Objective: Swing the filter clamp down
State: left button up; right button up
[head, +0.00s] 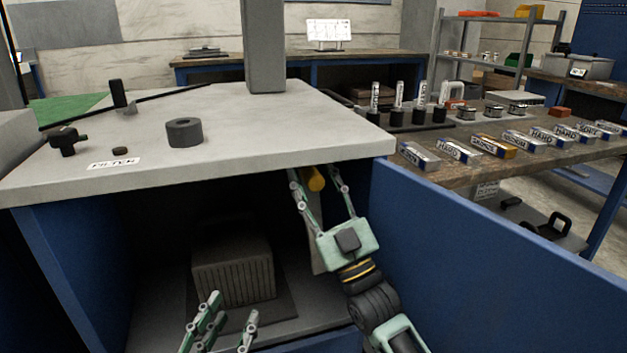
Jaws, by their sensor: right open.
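The filter clamp appears to be the grey lever with a yellow end (316,182) just under the front right edge of the worktop. Its yellow end points up, and its lower part is partly hidden behind my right gripper. My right gripper (314,172) is open, with one finger on each side of the yellow end; I cannot tell whether they touch it. A dark ribbed filter block (232,272) sits inside the blue cabinet under the worktop. My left gripper (231,307) is open and empty, low in front of the block, its lower part cut off by the frame.
The pale worktop (240,115) overhangs the opening and carries a "FILTER" label (113,164), a dark ring (184,132) and black knobs. A blue panel (480,270) stands right of my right arm. Behind it, a bench (455,175) holds several small boxes.

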jog(key=shift+c, duration=0.2)
grip_shut()
dwell(0.4)
jog(key=shift+a, duration=0.15)
